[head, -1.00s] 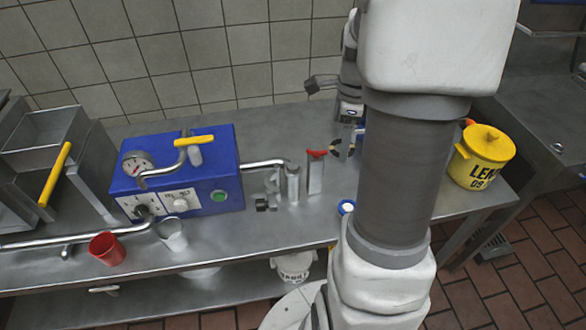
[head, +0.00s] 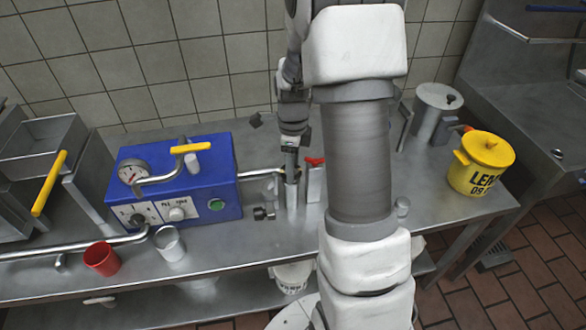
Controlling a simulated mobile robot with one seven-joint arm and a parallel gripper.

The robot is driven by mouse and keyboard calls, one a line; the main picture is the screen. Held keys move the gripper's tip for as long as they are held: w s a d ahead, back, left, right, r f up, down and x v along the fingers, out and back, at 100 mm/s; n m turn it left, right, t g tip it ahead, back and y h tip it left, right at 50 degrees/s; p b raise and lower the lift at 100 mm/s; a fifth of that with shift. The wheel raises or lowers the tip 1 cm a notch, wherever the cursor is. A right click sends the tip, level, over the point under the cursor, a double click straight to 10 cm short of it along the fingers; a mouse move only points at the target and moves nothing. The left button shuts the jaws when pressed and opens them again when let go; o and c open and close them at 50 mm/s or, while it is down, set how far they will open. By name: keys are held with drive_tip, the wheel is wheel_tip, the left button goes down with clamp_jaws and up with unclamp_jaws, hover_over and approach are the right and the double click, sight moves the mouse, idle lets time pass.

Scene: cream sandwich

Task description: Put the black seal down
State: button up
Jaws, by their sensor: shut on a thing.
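My gripper (head: 291,152) points down at the middle of the steel table, right of the blue machine (head: 178,188). It is shut on the black seal, which is too small and dark to make out apart from the fingers. The fingertips are right at the top of an upright metal pipe fitting (head: 291,190) at the end of the machine's outlet pipe. I cannot tell whether the seal touches the fitting. A metal block with a red handle (head: 314,163) stands just to the right of the fitting.
A red cup (head: 101,259) and a grey metal cup (head: 169,243) stand at the front left. A yellow pot (head: 482,163) stands at the right, with a metal container (head: 433,112) behind it. My arm hides the table's middle right. Bare steel shows along the front edge.

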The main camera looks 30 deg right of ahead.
drive_tip(key=shift+f, duration=0.55)
drive_tip(key=shift+f+b, duration=0.3)
drive_tip(key=shift+f, duration=0.15)
drive_tip(key=o, duration=1.3)
drive_tip(key=shift+r, duration=0.1)
